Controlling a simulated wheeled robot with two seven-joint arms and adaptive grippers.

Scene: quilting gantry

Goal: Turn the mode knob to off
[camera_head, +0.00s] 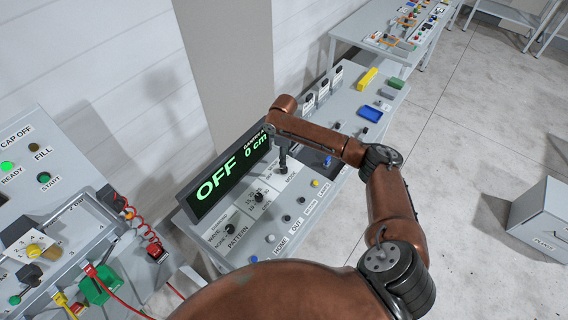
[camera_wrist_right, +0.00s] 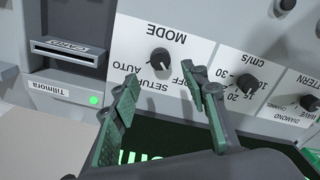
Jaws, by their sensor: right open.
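The mode knob (camera_wrist_right: 160,60) is a small black knob on a white label plate marked MODE, which appears upside down in the right wrist view. SETUP, AUTO and OFF are printed around it, with OFF partly behind a fingertip. Its pointer direction is too small to tell. My right gripper (camera_wrist_right: 168,90) is open and empty, its green-padded fingers spread with the knob just beyond the gap, apart from them. In the head view the right gripper (camera_head: 283,158) points down at the console and hides the knob. The display (camera_head: 228,175) reads OFF and 0 cm. My left gripper is out of view.
Right of the mode knob in the wrist view are a cm/s knob (camera_wrist_right: 247,84) and a pattern knob (camera_wrist_right: 308,102). A card slot (camera_wrist_right: 68,50) lies left. In the head view, a yellow block (camera_head: 367,77) and blue tray (camera_head: 370,113) sit farther along the console.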

